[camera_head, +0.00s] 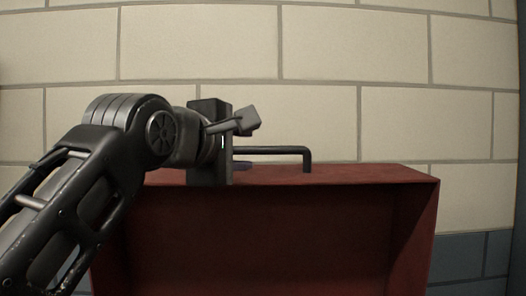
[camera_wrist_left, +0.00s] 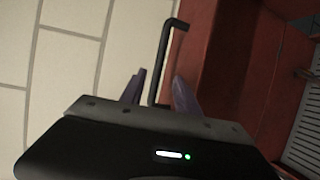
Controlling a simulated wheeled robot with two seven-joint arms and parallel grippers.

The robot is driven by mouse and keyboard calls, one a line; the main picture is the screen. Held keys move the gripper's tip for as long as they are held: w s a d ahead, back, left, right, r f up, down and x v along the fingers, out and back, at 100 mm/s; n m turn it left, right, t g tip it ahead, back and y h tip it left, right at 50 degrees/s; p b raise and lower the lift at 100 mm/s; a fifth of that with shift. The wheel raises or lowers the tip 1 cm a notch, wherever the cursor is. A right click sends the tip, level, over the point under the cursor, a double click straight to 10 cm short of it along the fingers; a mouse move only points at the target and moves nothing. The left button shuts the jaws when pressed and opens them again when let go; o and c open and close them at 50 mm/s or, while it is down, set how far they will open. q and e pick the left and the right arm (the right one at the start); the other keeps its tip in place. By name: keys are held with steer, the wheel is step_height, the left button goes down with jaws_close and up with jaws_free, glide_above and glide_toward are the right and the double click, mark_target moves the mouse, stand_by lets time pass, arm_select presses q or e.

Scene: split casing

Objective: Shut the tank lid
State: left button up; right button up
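The dark red tank lid (camera_head: 360,177) stands raised, its hollow inner side facing me in the head view. A black bar handle (camera_head: 285,150) rises from its upper face; in the wrist view the handle (camera_wrist_left: 165,50) runs down between the fingers. My left gripper (camera_head: 243,164) is at the left part of the handle. In the left wrist view its two purple-grey fingers (camera_wrist_left: 159,90) stand apart, one on each side of the bar, with visible gaps, so it is open. My right gripper is not in view.
A cream block wall (camera_head: 330,45) with a blue-grey lower band (camera_head: 480,262) stands behind the lid. A grey slatted surface (camera_wrist_left: 305,140) shows at the right edge of the wrist view. The space above the lid is clear.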

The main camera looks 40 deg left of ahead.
mark_target(260, 151)
arm_select(q)
steer(key=p+x, duration=0.2)
steer(key=x, duration=0.5)
steer(key=shift+w+r, duration=0.1)
steer(key=shift+w, duration=0.05)
steer(key=shift+c, duration=0.4)
jaws_close()
stand_by(1.2)
